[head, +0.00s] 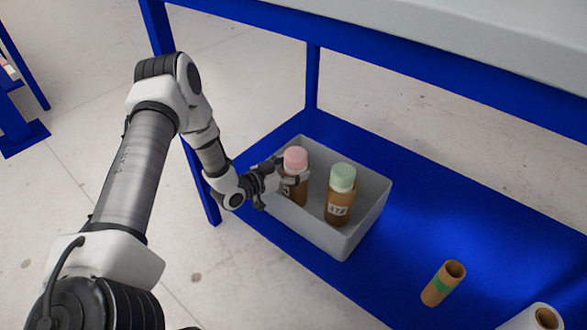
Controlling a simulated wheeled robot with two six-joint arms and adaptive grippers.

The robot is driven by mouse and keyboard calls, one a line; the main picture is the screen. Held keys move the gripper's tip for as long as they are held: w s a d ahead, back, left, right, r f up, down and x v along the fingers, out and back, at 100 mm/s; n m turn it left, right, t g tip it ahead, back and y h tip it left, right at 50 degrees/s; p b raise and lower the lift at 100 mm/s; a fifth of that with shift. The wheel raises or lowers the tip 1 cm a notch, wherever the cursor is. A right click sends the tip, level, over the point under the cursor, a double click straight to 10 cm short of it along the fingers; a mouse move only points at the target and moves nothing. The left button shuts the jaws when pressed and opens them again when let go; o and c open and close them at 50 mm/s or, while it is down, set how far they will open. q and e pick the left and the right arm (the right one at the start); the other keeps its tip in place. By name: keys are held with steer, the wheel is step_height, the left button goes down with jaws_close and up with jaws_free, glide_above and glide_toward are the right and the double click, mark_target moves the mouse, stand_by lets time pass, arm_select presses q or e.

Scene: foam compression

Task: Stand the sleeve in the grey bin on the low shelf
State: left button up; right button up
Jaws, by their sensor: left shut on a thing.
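The grey bin (367,219) stands on the blue low shelf (410,218). A brown sleeve with a pink top (296,159) is upright inside the left part of the bin. My left gripper (292,181) reaches over the bin's left wall and is shut on this sleeve below its pink top. I cannot tell whether its base touches the bin floor. A second brown sleeve with a green top (340,190) and a white label stands upright to the right, apart from the first. My right gripper is not in view.
A brown tube with a green band (440,284) is on the shelf at the lower right. A white roll with a brown core (536,318) shows at the bottom right corner. A blue rail (420,70) and grey tabletop (480,25) hang over the shelf.

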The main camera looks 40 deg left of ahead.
arm_select(q)
steer(key=o, duration=1.5)
steer(key=shift+f, duration=0.1)
steer(key=shift+c, duration=0.2)
